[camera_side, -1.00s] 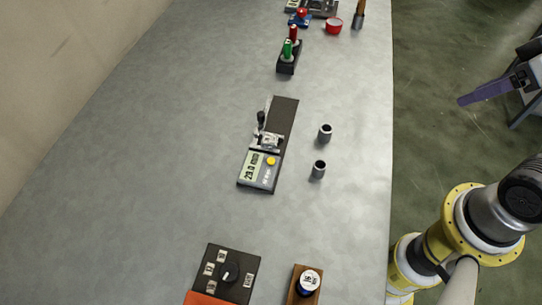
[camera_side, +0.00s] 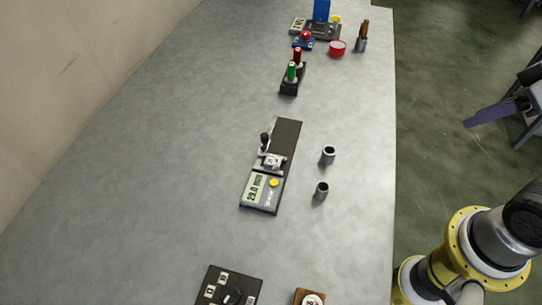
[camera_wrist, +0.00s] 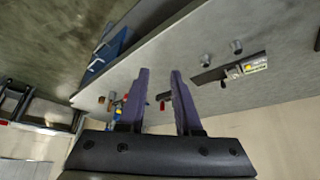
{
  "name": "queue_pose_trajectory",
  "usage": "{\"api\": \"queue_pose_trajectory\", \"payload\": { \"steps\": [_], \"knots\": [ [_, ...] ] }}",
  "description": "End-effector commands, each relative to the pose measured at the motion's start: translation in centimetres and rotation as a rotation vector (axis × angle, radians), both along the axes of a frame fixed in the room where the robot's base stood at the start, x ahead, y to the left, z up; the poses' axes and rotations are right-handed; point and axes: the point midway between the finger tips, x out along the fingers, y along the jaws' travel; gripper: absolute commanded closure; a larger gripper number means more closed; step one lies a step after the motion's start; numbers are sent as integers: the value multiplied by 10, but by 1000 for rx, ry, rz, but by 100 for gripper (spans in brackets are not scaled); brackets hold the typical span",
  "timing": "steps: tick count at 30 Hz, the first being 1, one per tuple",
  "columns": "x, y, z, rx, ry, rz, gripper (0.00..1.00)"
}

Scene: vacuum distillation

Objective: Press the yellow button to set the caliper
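The caliper (camera_side: 282,143) is a dark flat plate with a metal sliding jaw and a grey display end, lying on the grey table. Its display reads about 29.0 mm. The yellow button (camera_side: 274,183) sits beside the display, with nothing touching it. The caliper also shows at the right of the wrist view (camera_wrist: 210,76). My gripper (camera_wrist: 160,72) has two purple fingers held apart with nothing between them. In the side view a purple finger shows at the right edge, over the floor and well away from the caliper.
Two small metal cylinders (camera_side: 328,155) (camera_side: 321,190) stand right of the caliper. A black holder with green and red handles (camera_side: 292,78) is behind it. A red round container (camera_side: 338,48) stands farther back. A dark dial box (camera_side: 215,285) is in front. The table left of the caliper is clear.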

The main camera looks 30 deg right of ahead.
Motion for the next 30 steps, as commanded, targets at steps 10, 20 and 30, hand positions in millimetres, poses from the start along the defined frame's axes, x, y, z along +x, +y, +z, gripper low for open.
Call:
{"api": "queue_pose_trajectory", "payload": {
  "steps": [10, 20, 30],
  "knots": [
    [0, 0, 0, 0, 0, 0, 100],
    [0, 0, 0, 0, 0, 0, 100],
    [0, 0, 0, 0, 0, 0, 100]
  ]
}}
